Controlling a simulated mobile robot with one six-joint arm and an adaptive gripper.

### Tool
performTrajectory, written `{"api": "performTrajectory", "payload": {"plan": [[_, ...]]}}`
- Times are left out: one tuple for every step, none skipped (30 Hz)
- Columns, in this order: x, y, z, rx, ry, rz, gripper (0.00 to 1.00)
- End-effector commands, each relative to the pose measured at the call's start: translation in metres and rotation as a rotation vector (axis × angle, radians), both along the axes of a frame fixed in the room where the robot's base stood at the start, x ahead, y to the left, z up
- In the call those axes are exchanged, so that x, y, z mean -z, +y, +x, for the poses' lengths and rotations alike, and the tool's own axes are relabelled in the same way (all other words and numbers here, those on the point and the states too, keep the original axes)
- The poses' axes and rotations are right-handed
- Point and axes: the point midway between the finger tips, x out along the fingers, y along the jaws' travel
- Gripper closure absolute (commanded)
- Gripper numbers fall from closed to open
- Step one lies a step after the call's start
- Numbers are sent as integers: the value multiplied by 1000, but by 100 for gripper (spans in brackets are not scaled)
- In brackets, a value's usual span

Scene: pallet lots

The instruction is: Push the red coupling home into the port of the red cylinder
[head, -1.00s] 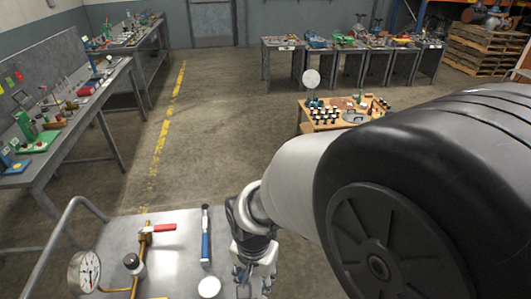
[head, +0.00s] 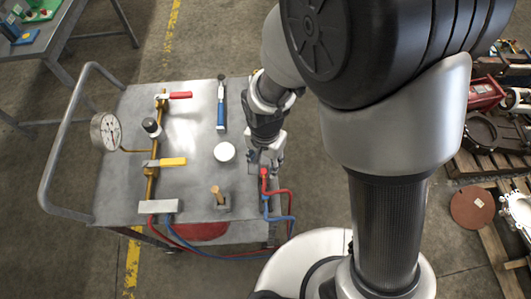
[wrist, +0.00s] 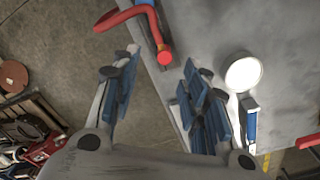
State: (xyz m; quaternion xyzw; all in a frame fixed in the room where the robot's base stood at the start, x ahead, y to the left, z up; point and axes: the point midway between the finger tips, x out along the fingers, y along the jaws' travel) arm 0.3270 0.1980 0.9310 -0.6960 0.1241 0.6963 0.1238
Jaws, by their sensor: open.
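The red coupling (head: 263,172) is at the right edge of the grey cart top, on the end of a red hose. In the wrist view the coupling's round red end (wrist: 164,57) shows just ahead, between the lines of my fingers. My gripper (head: 266,158) is at that edge, close to the coupling; in the wrist view my gripper (wrist: 161,70) is open, its fingers spread and empty. I cannot tell whether they touch the coupling. A red body (head: 487,94) lies on the pallet at right; I cannot tell whether it is the red cylinder. No port is clear.
A blue coupling and hose (head: 267,208) hang beside the red one. The cart top (head: 185,105) carries a gauge (head: 105,132), red lever (head: 180,95), yellow lever (head: 172,161), white disc (head: 224,151) and blue-handled tool (head: 220,105).

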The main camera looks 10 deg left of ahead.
Motion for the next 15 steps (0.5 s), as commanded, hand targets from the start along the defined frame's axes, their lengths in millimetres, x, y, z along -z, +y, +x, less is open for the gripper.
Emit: {"api": "performTrajectory", "payload": {"plan": [[13, 0, -1, 0, 3, -1, 59], [17, 0, 0, 0, 2, -2, 59], [21, 0, 0, 0, 2, -2, 59], [24, 0, 0, 0, 2, -2, 59], [26, 0, 0, 0, 1, -1, 59], [29, 0, 0, 0, 0, 0, 59], [29, 0, 0, 0, 0, 0, 59], [30, 0, 0, 0, 0, 0, 59], [30, 0, 0, 0, -1, 1, 59], [30, 0, 0, 0, -1, 1, 59], [30, 0, 0, 0, -1, 1, 59], [29, 0, 0, 0, -1, 1, 59], [29, 0, 0, 0, -1, 1, 59], [29, 0, 0, 0, -1, 1, 59], [29, 0, 0, 0, -1, 1, 59]]}}
